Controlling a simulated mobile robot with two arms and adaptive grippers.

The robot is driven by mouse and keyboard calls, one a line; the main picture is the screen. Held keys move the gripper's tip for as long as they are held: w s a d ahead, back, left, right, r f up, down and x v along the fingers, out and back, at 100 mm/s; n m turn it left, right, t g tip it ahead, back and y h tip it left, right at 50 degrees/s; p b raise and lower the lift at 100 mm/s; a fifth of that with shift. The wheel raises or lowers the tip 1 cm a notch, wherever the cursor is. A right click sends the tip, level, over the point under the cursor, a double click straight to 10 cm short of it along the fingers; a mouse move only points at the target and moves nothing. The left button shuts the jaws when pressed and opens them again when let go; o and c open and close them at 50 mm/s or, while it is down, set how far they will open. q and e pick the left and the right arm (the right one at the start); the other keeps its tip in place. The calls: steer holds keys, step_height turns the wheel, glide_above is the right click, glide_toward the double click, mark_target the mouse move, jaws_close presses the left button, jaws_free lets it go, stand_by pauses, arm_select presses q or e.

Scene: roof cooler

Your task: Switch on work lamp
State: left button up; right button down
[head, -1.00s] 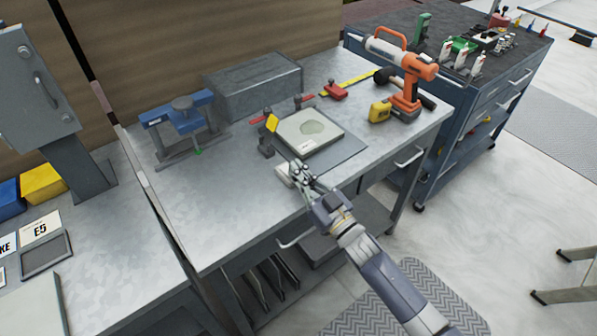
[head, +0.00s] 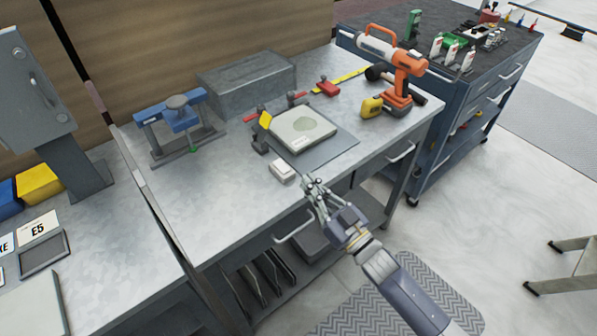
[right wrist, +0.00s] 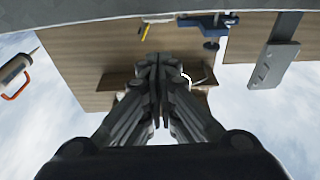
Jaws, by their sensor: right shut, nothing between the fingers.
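A small white switch-like box (head: 284,170) lies near the front edge of the metal workbench (head: 235,215) in the head view. I cannot make out whether its top is pressed. My right gripper (head: 313,182) is shut and empty, just right of the box and apart from it, by the bench's front edge. Its closed fingers fill the middle of the right wrist view (right wrist: 158,62). No lamp that I can identify for certain shows, and no lit glow is visible. My left gripper is out of view.
Behind the box, a pale slab (head: 304,130) lies on a grey mat, with a clamp (head: 260,143) beside it. A blue vise (head: 178,120), a grey block (head: 246,82) and an orange power tool (head: 402,75) stand farther back. The bench's front left is clear.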

steer(key=v, duration=0.2)
steer(key=shift+s+d+f, duration=0.1)
steer(key=shift+s+f, duration=0.2)
steer(key=shift+f, duration=0.1)
